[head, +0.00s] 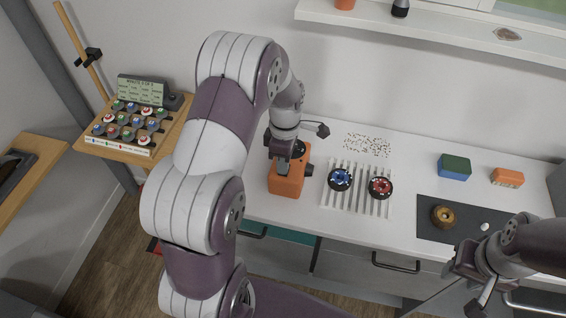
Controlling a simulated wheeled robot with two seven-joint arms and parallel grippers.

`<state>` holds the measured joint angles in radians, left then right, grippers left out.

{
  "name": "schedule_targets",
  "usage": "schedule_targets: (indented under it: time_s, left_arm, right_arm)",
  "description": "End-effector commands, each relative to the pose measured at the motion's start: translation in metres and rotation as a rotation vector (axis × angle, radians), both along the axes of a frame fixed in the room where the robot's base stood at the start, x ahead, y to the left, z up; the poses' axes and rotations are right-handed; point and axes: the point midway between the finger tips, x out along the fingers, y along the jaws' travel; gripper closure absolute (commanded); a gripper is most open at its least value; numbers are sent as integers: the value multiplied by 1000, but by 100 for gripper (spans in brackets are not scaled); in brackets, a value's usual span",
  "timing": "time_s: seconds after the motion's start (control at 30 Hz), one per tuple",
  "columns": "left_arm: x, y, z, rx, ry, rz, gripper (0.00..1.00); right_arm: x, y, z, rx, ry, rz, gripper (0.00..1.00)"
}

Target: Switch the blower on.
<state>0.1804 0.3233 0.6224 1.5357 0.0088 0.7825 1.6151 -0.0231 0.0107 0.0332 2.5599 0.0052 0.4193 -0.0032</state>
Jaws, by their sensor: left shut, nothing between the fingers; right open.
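An orange device with a black top (287,184), which looks like the blower, stands on the white counter left of a slatted rack. My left gripper (286,154) points down at its black top, fingers shut with nothing between them. It is at or just above the top; I cannot tell if it touches. The gripper and wrist hide much of the top, so the switch and its position cannot be made out. My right gripper (470,287) is open and empty at the lower right, in front of the counter.
The white slatted rack (356,208) holds a blue wheel (340,179) and a red wheel (380,188). Small specks (367,145) lie behind it. A dark mat (430,231) bears a brown ring (443,216). A green-and-blue block (454,167) and an orange block (507,177) stand at the back right.

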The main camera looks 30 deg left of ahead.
Motion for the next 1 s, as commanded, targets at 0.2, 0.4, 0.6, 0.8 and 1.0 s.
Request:
schedule_targets:
  time_s: [0.2,0.4,0.6,0.8,1.0]
  left_arm:
    - [0,0,-3,0,0,0,100]
    - [-1,0,-7,5,-19,0,100]
    - [-2,-1,-8,11,-46,0,100]
    - [0,0,-7,10,-44,0,100]
    - [9,2,-4,11,-46,0,100]
  right_arm:
    - [0,0,0,0,0,0,57]
    - [0,0,-5,0,0,0,57]
    - [0,0,-5,0,0,0,57]
    - [0,0,-4,0,0,0,57]
    - [0,0,0,0,0,0,57]
